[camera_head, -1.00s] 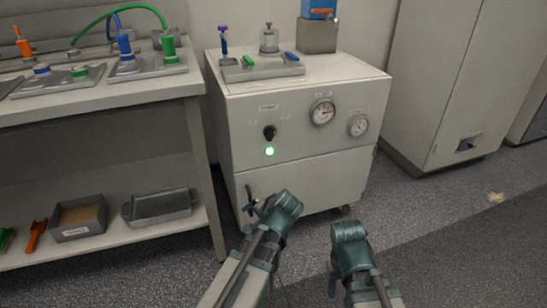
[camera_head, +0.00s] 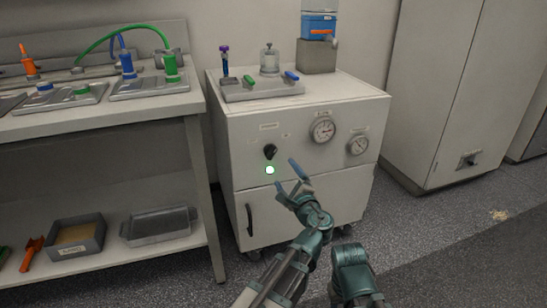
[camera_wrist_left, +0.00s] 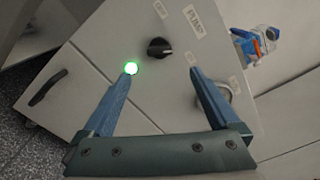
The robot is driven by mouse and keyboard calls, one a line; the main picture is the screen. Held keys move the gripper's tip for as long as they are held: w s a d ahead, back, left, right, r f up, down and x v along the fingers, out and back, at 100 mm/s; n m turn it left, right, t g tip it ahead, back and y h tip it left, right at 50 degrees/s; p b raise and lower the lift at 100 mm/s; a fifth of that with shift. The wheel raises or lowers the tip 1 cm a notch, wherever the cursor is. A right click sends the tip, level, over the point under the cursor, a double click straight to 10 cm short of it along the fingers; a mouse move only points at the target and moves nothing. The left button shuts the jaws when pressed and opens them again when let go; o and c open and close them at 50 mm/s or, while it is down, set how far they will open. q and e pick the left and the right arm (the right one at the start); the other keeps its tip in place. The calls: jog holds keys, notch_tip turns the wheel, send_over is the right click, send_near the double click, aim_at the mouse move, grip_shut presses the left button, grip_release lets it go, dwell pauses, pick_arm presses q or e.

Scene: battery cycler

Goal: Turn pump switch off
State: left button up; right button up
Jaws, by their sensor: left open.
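The pump switch is a black rotary knob (camera_head: 270,151) on the front of a white cabinet (camera_head: 240,165). A green lamp (camera_head: 269,170) glows just below it. My left gripper (camera_head: 286,174) is open and empty in front of the cabinet, below and right of the knob. In the left wrist view the knob (camera_wrist_left: 159,48) lies ahead, beyond and between the two blue fingertips (camera_wrist_left: 160,70), with no contact seen. The label "PUMP" (camera_wrist_left: 194,21) is beside it, and the lit lamp (camera_wrist_left: 130,67) is by the left fingertip. My right arm shows at the bottom, but its fingers do not.
Two gauges (camera_head: 323,129) sit right of the knob. A tray (camera_head: 262,92) with small parts and a blue container (camera_head: 319,25) are on the cabinet top. A bench (camera_head: 100,118) stands at left. A tall cabinet (camera_head: 440,90) stands at right.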

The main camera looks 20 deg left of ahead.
aim_at(272, 155)
pick_arm(q)
jog(key=x, duration=1.2)
jog(key=shift+s, duration=0.1)
jog(key=c, duration=1.4)
jog(key=n, duration=0.5)
jog(key=shift+f+n, duration=0.1)
jog(key=shift+n, duration=0.3)
jog(key=n, duration=0.5)
jog(key=shift+n, duration=0.7)
